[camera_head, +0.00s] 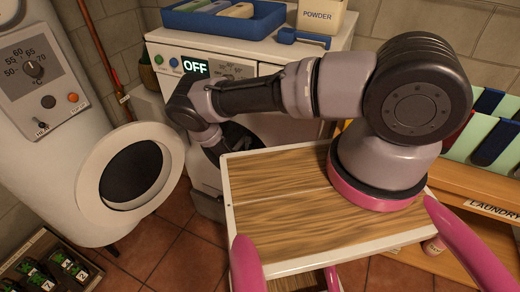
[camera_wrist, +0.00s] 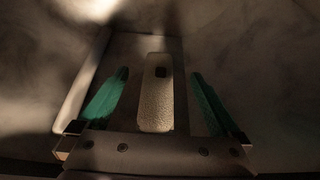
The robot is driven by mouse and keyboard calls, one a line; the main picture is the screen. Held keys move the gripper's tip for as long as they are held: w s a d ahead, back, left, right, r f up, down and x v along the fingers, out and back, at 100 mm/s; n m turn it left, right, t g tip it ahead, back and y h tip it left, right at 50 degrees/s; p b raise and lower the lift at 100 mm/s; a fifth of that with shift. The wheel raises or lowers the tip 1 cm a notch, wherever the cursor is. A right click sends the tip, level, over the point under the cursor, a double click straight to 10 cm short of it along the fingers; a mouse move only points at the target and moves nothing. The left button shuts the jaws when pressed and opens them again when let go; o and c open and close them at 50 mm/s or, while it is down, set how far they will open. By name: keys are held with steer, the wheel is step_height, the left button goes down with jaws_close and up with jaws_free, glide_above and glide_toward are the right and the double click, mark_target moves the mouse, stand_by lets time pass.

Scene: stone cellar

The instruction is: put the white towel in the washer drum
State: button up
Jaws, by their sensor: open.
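The white washer (camera_head: 168,58) stands at the back with a lit OFF display, and its dark front opening (camera_head: 236,138) is partly hidden behind my arm. My arm reaches down to this front; my gripper is hidden there in the head view. In the wrist view my gripper (camera_wrist: 157,92) is open, with green fingers apart on either side.
A blue tray (camera_head: 222,24) with rolled cloths and a POWDER box (camera_head: 320,14) are on the washer top. An open round door (camera_head: 170,165) juts out at left from another machine. A crate of dark bottles (camera_head: 45,268) stands lower left. An orange laundry shelf (camera_head: 470,178) is at right.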

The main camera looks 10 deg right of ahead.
steer(key=v, duration=1)
steer(key=shift+s+a, duration=0.1)
